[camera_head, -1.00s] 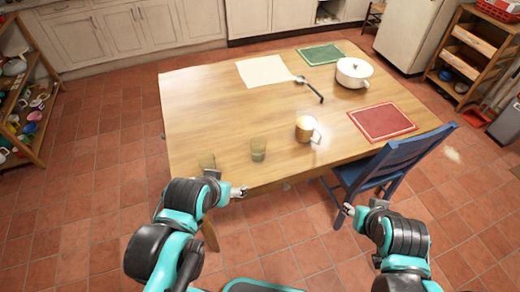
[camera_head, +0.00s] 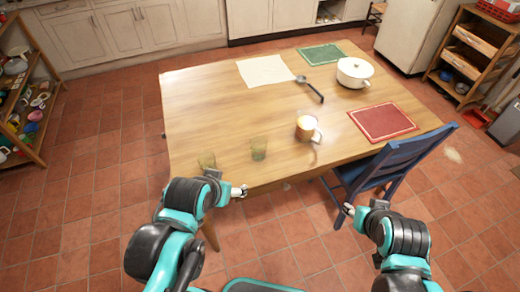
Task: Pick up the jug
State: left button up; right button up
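The jug (camera_head: 307,128), a light mug-like vessel with a handle on its right side, stands upright on the wooden table (camera_head: 215,100) near its middle right. Its inside looks bright. My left gripper (camera_head: 240,191) is at the table's front edge, in front of and to the left of the jug, well apart from it. My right gripper (camera_head: 344,212) is beside the blue chair, below the table's front right side, also apart from the jug. Both grippers are small in view, and I cannot tell whether their fingers are open.
A white pot (camera_head: 354,72), a ladle (camera_head: 311,90), a red mat (camera_head: 382,122), a green mat (camera_head: 321,54) and a cream sheet (camera_head: 264,70) lie farther back. A blue chair (camera_head: 395,160) stands at the right front.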

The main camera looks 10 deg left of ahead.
aim_at(307, 122)
jog(key=i+l+u, duration=0.2)
jog(key=i, duration=0.25)
jog(key=i+l+u, duration=0.15)
jog(key=i, duration=0.3)
